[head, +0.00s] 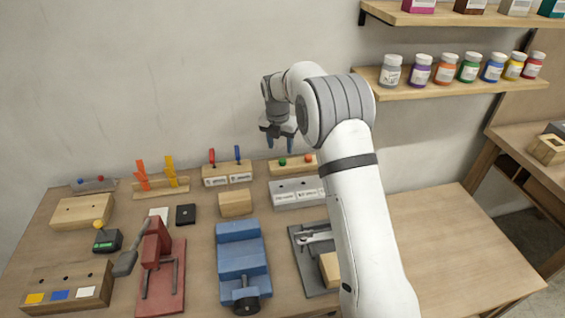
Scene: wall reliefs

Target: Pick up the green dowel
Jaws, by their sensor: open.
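A small green peg top, likely the green dowel (283,162), shows at the left of a light wooden block (296,169) at the back of the workbench. A red-orange peg top (309,158) stands beside it in the same block. Only the tops of both show. My gripper (280,144) points down in front of the wall, above the green dowel in the picture. Its two dark blue fingers are apart with nothing between them. The fingertips appear clear of the dowel; the exact height gap cannot be told.
A grey labelled block (295,194) stands in front of the wooden block. A block with red and blue upright pieces (228,174) is to its left. A blue vise (241,262) and a red tool (160,272) stand nearer. The bench's right side (455,245) is clear. A jar shelf (455,84) hangs upper right.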

